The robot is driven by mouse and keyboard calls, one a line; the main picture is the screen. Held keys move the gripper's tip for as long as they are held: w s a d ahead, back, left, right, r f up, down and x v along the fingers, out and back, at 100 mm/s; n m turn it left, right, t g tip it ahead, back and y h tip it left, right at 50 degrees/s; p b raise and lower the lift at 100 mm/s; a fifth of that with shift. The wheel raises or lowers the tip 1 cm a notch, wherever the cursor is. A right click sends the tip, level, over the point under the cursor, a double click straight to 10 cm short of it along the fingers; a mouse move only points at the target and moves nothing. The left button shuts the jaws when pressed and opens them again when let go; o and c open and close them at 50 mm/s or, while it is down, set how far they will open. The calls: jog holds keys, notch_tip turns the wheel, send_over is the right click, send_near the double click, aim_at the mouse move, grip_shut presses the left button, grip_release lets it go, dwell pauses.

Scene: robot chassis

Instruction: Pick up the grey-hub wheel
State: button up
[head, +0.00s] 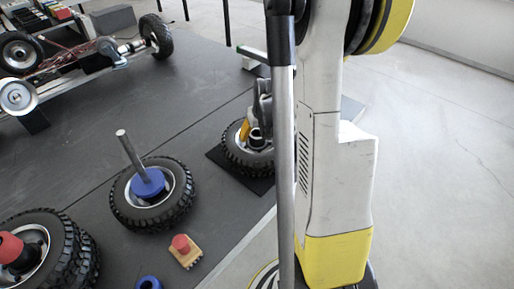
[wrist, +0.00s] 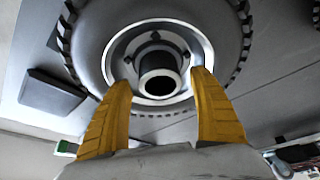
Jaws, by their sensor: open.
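The grey-hub wheel (head: 233,150) lies flat on a dark mat near the right edge of the black table in the head view, partly hidden by my arm. In the wrist view the wheel (wrist: 222,22) fills the top, with a grey rim and a dark round hub tube in its centre. My gripper (head: 251,134) is over this wheel in the head view. In the wrist view my gripper (wrist: 164,84) is open, with one yellow finger on each side of the hub tube. I see gaps between fingers and tube; whether the fingertips touch the rim is unclear.
A wheel with a blue hub piece and upright rod (head: 150,183) lies to the left. A red-hub wheel (head: 72,255) is at the lower left. A wooden block with a red knob (head: 187,252) sits near the table edge. A wheeled chassis (head: 95,65) stands at the back left.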

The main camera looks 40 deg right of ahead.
jog(key=shift+w+d+f, duration=0.1)
jog(key=shift+w+f, duration=0.1)
jog(key=shift+f, duration=0.35)
jog(key=shift+r, duration=0.1)
jog(key=c, duration=1.5)
